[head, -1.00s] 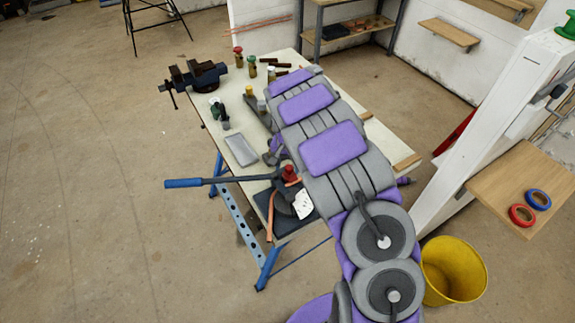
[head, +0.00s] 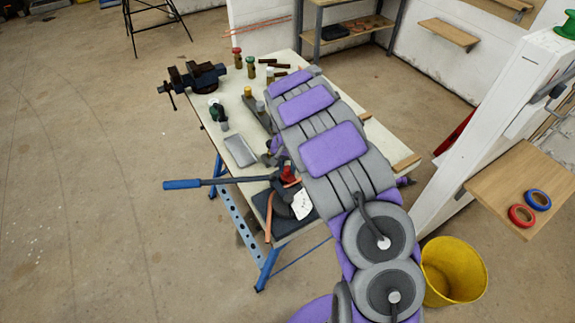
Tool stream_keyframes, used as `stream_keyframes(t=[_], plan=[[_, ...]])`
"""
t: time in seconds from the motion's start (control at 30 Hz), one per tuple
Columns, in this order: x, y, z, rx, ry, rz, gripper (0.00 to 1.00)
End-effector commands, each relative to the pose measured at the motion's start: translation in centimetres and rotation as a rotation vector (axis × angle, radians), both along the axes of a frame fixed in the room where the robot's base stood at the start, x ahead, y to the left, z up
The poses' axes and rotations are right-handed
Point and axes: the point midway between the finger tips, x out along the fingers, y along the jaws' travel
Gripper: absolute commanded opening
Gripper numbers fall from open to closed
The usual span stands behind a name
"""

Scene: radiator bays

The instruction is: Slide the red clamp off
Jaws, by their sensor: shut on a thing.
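The red clamp (head: 288,174) is a small red piece on top of the dark pipe bender (head: 281,207) at the near corner of the workbench. My arm partly covers it. The bender has a long handle with a blue grip (head: 182,184) reaching left, a white scale plate (head: 301,205) and a copper pipe (head: 269,218) along its left side. My gripper (head: 276,158) shows only in part at the left edge of my arm, just behind the red clamp. It is shut on the clamp, though the contact itself is mostly hidden.
A grey tray (head: 240,151) lies left of my arm on the workbench (head: 390,143). Several small bottles and a vise (head: 195,78) are farther back. A yellow bucket (head: 453,271) stands right of my arm. A wooden shelf (head: 515,190) holds red and blue tape rolls.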

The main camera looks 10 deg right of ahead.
Motion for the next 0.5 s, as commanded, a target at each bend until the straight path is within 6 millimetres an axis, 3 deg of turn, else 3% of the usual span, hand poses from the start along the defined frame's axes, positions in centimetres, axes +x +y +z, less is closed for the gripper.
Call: stream_keyframes(t=[0.27, 0.5], plan=[[0.2, 0.2, 0.0, 0.002, 0.002, 0.001, 0.0], [2.1, 0.9, 0.1, 0.004, 0.003, 0.003, 0.0]])
